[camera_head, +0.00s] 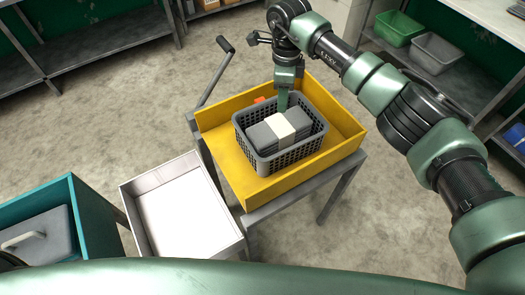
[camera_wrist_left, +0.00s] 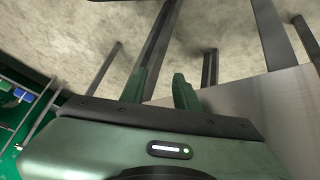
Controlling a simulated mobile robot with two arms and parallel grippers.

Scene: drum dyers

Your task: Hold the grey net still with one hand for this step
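The grey net appears to be the grey mesh-sided basket (camera_head: 262,165), standing in a yellow tray (camera_head: 225,160). Inside it lies a stack of grey folded pieces (camera_head: 262,135) with a pale band (camera_head: 281,128) around it. My right gripper (camera_head: 283,107) points down at the basket's far rim, behind the stack. Its fingers are seen edge-on, so I cannot tell whether they are shut on the rim. My left gripper (camera_wrist_left: 160,88) shows in the left wrist view with its two fingers apart and nothing between them. The basket does not show clearly there.
The yellow tray sits on a grey cart with a tall handle (camera_head: 210,75). A white open box (camera_head: 180,205) is left of it, and a teal box (camera_head: 75,205) with a grey lidded item is further left. Shelves line both sides; the floor between is clear.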

